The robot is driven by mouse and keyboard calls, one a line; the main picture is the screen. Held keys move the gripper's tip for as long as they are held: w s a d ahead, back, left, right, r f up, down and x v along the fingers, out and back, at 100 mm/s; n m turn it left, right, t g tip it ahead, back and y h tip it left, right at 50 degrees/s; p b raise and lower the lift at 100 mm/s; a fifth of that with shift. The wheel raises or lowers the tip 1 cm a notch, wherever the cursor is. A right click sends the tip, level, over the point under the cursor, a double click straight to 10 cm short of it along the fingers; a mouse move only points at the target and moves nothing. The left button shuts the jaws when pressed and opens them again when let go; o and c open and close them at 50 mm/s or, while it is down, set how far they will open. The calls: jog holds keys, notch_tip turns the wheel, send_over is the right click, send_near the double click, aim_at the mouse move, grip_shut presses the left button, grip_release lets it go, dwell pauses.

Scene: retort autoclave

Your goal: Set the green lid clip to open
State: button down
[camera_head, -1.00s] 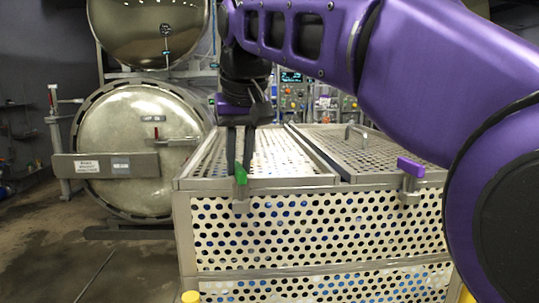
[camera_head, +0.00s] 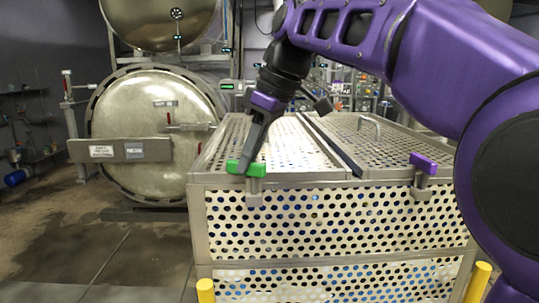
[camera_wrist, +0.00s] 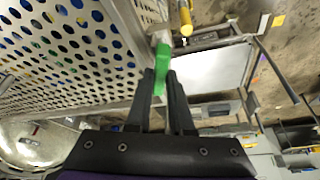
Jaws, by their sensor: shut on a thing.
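The green lid clip (camera_head: 246,169) sits on a metal bracket at the front top edge of the perforated basket (camera_head: 330,224), near its left corner. Its green handle lies crosswise, roughly along the edge. My gripper (camera_head: 243,163) reaches down from above and behind, tilted, and is shut on the handle. In the wrist view the green lid clip (camera_wrist: 160,62) runs between the two dark fingertips of my gripper (camera_wrist: 160,78). The fingertips hide part of the handle.
A purple clip (camera_head: 423,162) sits on the same edge to the right. The perforated lid on the right has a metal handle (camera_head: 370,123). A round autoclave door (camera_head: 150,125) stands behind left. Yellow posts (camera_head: 206,290) stand at the basket's front.

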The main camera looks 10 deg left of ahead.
jog(key=shift+s+n+g, duration=0.15)
jog(key=shift+n+g, duration=0.75)
jog(key=shift+n, duration=1.4)
jog(key=c, duration=0.8)
grip_release()
jog(key=v, duration=0.7)
jog(key=shift+r, duration=0.3)
